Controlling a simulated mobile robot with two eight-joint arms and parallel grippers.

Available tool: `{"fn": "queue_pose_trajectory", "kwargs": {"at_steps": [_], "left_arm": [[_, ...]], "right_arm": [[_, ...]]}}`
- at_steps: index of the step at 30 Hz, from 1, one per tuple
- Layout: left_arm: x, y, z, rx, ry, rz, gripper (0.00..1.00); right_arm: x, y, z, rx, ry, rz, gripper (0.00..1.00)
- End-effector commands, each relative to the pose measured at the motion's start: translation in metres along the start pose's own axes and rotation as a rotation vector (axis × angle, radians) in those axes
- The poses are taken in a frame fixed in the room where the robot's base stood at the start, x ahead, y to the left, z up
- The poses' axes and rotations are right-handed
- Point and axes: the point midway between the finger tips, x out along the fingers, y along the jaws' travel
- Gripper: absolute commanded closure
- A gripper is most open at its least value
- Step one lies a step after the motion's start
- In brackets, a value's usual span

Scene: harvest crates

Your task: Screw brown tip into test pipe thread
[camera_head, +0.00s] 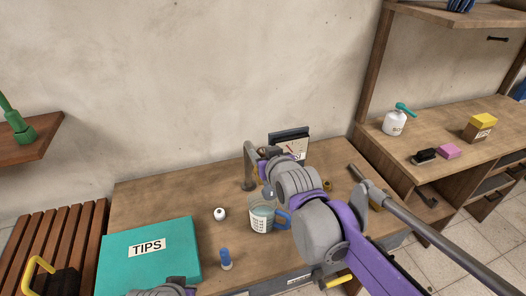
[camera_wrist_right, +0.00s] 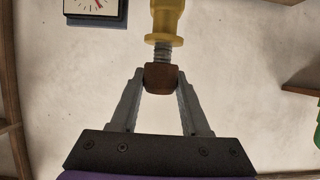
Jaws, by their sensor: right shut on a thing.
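My right gripper (camera_wrist_right: 161,82) is shut on the brown tip (camera_wrist_right: 160,78), which sits between its two grey fingertips in the right wrist view. Directly above the tip is the grey thread (camera_wrist_right: 162,54) of the test pipe, below a yellow fitting (camera_wrist_right: 166,20). The tip's upper edge meets the lower end of the thread in the picture; how far it is screwed on I cannot tell. In the head view the grey bent pipe (camera_head: 249,168) stands on the table, and my right arm hides most of the gripper and tip. My left gripper's jaws are not visible.
A measuring jug (camera_head: 260,216) with a blue handle stands just in front of the pipe. A white round item (camera_head: 219,214), a blue-topped item (camera_head: 225,258) and a teal TIPS box (camera_head: 150,265) are on the wooden table (camera_head: 150,200). A gauge (camera_head: 290,142) stands behind.

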Motion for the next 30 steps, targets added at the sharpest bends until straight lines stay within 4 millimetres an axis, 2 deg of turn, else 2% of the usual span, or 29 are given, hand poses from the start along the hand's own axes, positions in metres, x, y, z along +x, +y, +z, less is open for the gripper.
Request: {"fn": "queue_pose_trajectory", "kwargs": {"at_steps": [14,15,20,21,30], "left_arm": [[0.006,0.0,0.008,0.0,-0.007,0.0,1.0],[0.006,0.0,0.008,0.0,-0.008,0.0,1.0],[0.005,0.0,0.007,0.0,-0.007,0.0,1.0],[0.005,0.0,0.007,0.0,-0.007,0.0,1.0],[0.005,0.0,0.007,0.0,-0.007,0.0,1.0]], "right_arm": [[0.005,0.0,0.012,0.0,-0.001,0.0,1.0],[0.005,0.0,0.012,0.0,0.0,0.0,0.52],[0.005,0.0,0.011,0.0,0.0,0.0,0.23],[0.005,0.0,0.011,0.0,0.0,0.0,0.19],[0.004,0.0,0.011,0.0,0.0,0.0,0.19]]}}
